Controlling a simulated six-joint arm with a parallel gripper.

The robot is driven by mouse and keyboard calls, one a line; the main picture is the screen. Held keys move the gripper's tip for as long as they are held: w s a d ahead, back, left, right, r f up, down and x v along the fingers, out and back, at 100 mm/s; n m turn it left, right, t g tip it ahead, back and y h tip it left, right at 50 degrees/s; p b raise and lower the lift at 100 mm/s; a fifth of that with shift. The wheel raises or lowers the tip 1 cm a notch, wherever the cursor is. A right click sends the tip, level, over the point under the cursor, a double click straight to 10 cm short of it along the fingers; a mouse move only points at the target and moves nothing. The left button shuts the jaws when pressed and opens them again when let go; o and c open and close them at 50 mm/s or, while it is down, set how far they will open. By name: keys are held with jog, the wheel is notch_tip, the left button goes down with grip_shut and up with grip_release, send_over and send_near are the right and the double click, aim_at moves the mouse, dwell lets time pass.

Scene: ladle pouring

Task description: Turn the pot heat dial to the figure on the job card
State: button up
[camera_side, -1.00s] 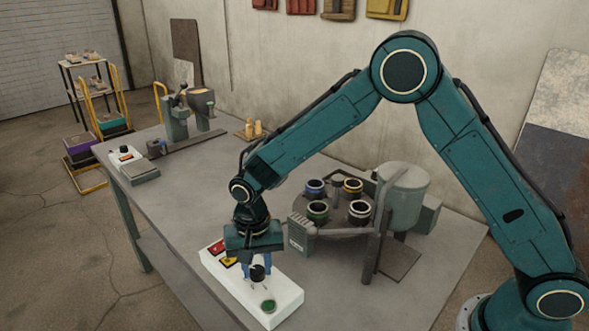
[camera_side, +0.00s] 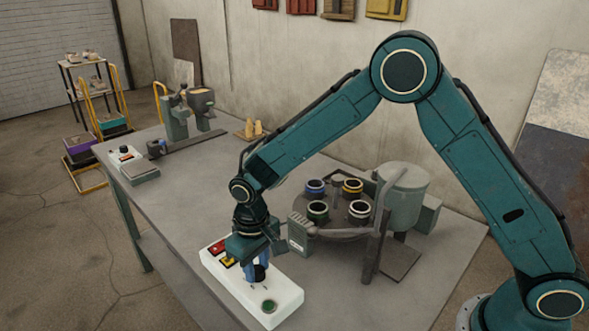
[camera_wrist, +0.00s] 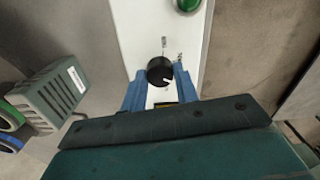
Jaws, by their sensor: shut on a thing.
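The black heat dial (camera_wrist: 160,70) stands on a white panel (camera_side: 287,303) near the table's front edge. A white mark on its face points to the lower right in the wrist view. My gripper (camera_side: 258,273) points down over the panel. In the wrist view its blue fingers (camera_wrist: 160,78) are shut on the dial, one on each side. In the side view the dial (camera_side: 261,273) is partly hidden by the fingers. Small marks print on the panel near the dial, too small to read. I cannot make out a job card figure.
On the panel are a green button (camera_side: 268,306) and red (camera_side: 216,246) and yellow (camera_side: 228,262) pieces. A slotted grey-green box (camera_wrist: 50,98) stands close beside it. A round turntable (camera_side: 338,228) with several coloured-rimmed pots is behind.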

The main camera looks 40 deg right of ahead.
aim_at(257, 270)
jog(key=shift+n, duration=0.4)
jog(key=o, duration=1)
jog(key=shift+r, duration=0.2)
notch_tip(257, 270, up, 14)
jog(key=shift+f, duration=0.25)
